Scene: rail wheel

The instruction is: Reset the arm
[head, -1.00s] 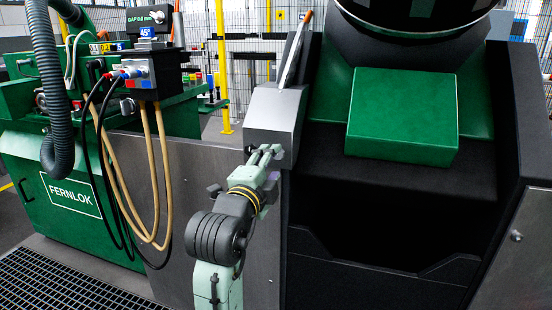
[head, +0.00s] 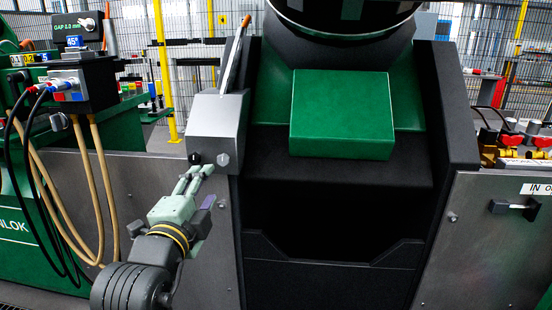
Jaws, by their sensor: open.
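My arm reaches up from the lower left, and my pale green gripper (head: 198,172) is at its end. Its two fingers are spread and I see nothing between them. The fingertips are just below and in front of a silver box (head: 216,128) on the left side of the black and green machine. A small black knob (head: 194,158) on the box's lower front is close to the fingertips. I cannot tell whether they touch it.
A green block (head: 342,115) sits over a dark opening (head: 325,215) in the machine. A lever (head: 237,50) rises from the silver box. At left is a control box (head: 80,85) with hanging hoses (head: 95,185). Red valves (head: 520,140) stand at right.

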